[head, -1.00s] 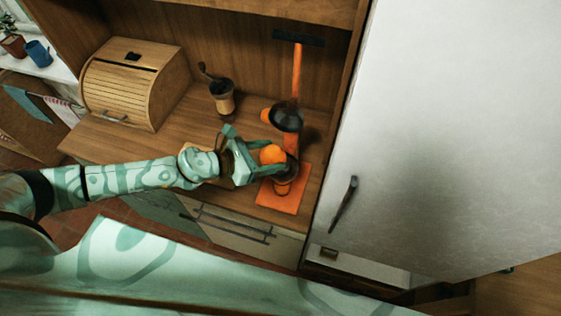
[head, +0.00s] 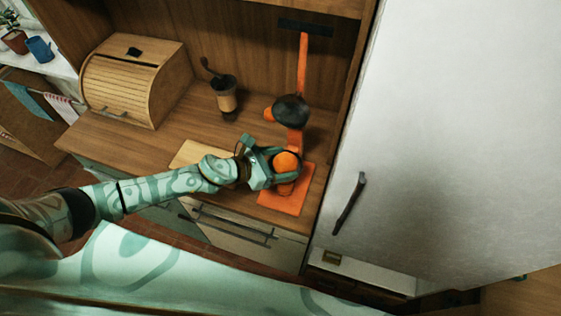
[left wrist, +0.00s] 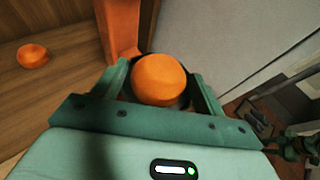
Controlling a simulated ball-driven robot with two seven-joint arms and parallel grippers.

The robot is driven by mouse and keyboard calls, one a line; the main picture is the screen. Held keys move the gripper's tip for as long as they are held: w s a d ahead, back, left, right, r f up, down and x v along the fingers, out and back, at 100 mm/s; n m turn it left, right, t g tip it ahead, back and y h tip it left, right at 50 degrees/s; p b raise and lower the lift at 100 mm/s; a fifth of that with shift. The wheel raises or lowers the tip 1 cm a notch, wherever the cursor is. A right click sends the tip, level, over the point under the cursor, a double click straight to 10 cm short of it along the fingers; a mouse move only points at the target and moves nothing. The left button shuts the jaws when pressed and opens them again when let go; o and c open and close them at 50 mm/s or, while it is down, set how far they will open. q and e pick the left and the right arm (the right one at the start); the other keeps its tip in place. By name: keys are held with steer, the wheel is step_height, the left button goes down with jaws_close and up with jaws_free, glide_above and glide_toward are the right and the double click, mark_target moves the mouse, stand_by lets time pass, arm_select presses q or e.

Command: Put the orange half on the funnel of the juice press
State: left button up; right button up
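The orange half (head: 286,161) is between the fingers of my left gripper (head: 274,166), its rounded side up. It also shows between the fingers in the left wrist view (left wrist: 159,80). The fingers flank it closely and appear to hold it. The orange juice press (head: 299,142) stands on the counter, with a dark pressing cup (head: 291,111) high on its post. The orange half is over the press's funnel, well below that cup. Orange half and gripper hide most of the funnel, so I cannot tell whether they touch.
Another orange piece (left wrist: 32,55) lies on the counter left of the press. A coffee grinder (head: 226,98) and a roll-top bread box (head: 137,80) stand farther left. A cutting board (head: 190,154) lies near my left wrist. A tall white cabinet door (head: 440,140) bounds the right side.

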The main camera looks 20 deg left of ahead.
arm_select(q)
steer(key=shift+o, duration=0.6)
steer(key=shift+r, duration=0.15)
steer(key=shift+s+a+r, duration=0.1)
steer(key=shift+a, duration=0.05)
steer(key=b+v, duration=0.1)
steer(key=v, duration=1)
steer(key=shift+s, duration=0.2)
